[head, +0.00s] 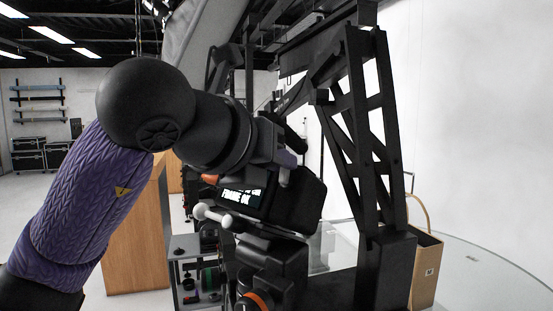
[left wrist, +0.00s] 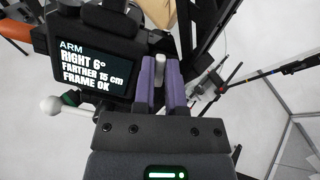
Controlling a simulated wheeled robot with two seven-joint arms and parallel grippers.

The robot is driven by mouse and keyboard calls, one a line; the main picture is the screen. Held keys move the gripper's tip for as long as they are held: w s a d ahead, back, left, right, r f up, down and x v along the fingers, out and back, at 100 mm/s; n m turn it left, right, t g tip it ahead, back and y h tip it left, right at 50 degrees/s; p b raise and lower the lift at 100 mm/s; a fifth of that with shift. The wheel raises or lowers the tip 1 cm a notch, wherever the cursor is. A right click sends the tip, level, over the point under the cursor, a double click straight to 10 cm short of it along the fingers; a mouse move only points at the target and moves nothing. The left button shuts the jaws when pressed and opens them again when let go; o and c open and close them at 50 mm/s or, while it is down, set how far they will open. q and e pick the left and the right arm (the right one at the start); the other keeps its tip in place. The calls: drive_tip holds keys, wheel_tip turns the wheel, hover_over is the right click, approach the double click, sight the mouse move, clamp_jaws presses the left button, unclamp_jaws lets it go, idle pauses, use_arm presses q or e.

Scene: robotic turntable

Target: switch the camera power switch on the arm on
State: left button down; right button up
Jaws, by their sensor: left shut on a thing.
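The black camera unit on the arm has a lit screen (head: 242,194) reading "FRAME OK" in the head view. In the left wrist view the screen (left wrist: 88,66) reads "ARM RIGHT 6° FARTHER 15 cm FRAME OK". My left gripper (head: 287,157) is at the unit's upper side, just above the screen. In the left wrist view its two purple fingers (left wrist: 161,76) are shut on a small light-grey lever (left wrist: 160,72) beside the screen. Whether this lever is the power switch, and which way it is set, I cannot tell. My right gripper is not in view.
A white ball-ended handle (head: 213,216) sticks out below the screen. A black lattice frame (head: 362,130) rises right of the unit. A wooden panel (head: 135,235) stands behind my left arm.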

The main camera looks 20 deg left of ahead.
use_arm(q)
drive_tip(key=shift+a+f+n+b, duration=0.1)
drive_tip(key=shift+f+n+b, duration=0.15)
drive_tip(key=shift+n+b, duration=0.7)
drive_tip(key=shift+a+r+n+y, duration=0.1)
drive_tip(key=shift+n+y, duration=0.2)
drive_tip(key=shift+n, duration=0.05)
drive_tip(key=shift+r, duration=0.1)
drive_tip(key=c, duration=0.7)
unclamp_jaws()
drive_tip(key=v, duration=0.9)
drive_tip(key=shift+s+a+r+b, duration=0.15)
drive_tip(key=shift+s+b, duration=0.2)
drive_tip(key=shift+b, duration=0.05)
